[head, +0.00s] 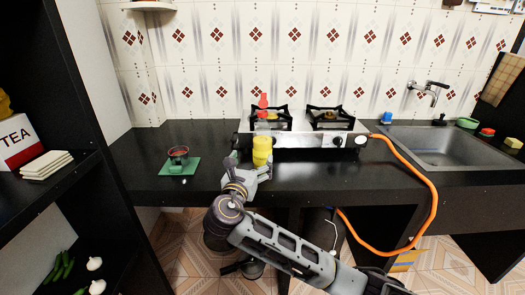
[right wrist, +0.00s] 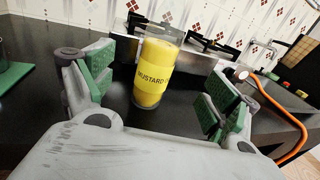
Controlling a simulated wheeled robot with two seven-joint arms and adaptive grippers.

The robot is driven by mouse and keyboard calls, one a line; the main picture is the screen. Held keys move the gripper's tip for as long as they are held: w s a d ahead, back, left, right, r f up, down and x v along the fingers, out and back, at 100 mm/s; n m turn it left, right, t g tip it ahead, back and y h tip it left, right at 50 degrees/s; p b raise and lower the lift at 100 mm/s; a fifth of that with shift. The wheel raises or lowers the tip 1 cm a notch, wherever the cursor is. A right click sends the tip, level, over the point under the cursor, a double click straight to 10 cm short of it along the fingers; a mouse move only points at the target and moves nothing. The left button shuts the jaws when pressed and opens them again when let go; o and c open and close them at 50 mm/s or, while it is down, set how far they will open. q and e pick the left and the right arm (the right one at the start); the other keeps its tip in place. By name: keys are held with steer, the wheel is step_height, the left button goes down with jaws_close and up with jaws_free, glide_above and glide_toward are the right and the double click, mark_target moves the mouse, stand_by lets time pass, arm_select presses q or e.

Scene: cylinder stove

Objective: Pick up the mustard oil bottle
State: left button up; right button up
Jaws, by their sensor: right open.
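The mustard oil bottle (head: 262,150) stands upright on the black counter, just in front of the stove. It has a clear body, a yellow label and a red cap. In the right wrist view the bottle (right wrist: 155,75) stands between my right gripper's green-padded fingers, a little beyond their tips, with gaps on both sides. My right gripper (head: 250,172) is open and empty, at counter height on the near side of the bottle. It also shows in the right wrist view (right wrist: 158,98). My left gripper is not in view.
A two-burner stove (head: 305,132) stands right behind the bottle. An orange hose (head: 436,200) runs from it over the counter edge. A green board (head: 180,167) with a small red-rimmed item lies to the left. A sink (head: 435,145) is at the right.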

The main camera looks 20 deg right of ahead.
mark_target(260, 147)
steer(key=b+x, duration=0.1)
steer(key=x, duration=0.6)
steer(key=shift+b, duration=0.3)
steer(key=shift+w+d, duration=0.4)
steer(key=shift+w, duration=0.2)
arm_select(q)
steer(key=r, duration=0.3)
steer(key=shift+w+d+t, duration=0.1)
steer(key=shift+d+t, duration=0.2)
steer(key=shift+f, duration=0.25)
arm_select(e)
steer(key=shift+w, duration=0.1)
steer(key=shift+w+d+f+b, duration=0.1)
steer(key=shift+w+d+b, duration=0.3)
steer(key=shift+b, duration=0.1)
steer(key=shift+b+x, duration=0.35)
steer(key=shift+x, duration=0.45)
steer(key=shift+b+x, duration=0.3)
steer(key=shift+x, duration=0.55)
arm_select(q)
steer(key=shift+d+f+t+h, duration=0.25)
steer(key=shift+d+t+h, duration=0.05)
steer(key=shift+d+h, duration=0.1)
arm_select(e)
steer(key=shift+w+d, duration=0.15)
steer(key=shift+w, duration=0.15)
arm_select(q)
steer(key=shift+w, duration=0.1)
